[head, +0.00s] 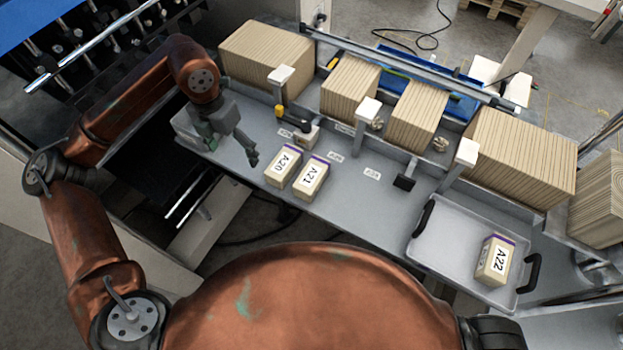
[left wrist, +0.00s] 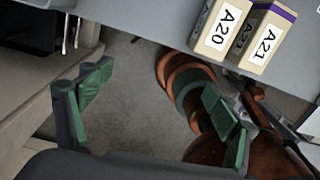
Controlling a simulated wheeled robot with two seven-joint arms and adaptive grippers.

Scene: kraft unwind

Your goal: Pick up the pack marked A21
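The pack marked A21 (head: 311,178) is a pale block with a purple band along its top edge and a white label. It stands on the grey bench beside the pack A20 (head: 283,167), to its right. In the left wrist view A21 (left wrist: 266,40) is at the upper right, next to A20 (left wrist: 215,30). The pack A22 (head: 495,260) lies in a tray at the right. My left gripper (head: 231,150) is open and empty, left of A20 and apart from both packs. Its spread fingers also show in the left wrist view (left wrist: 155,98). My right gripper is not in view.
The grey tray (head: 447,235) has black handles.

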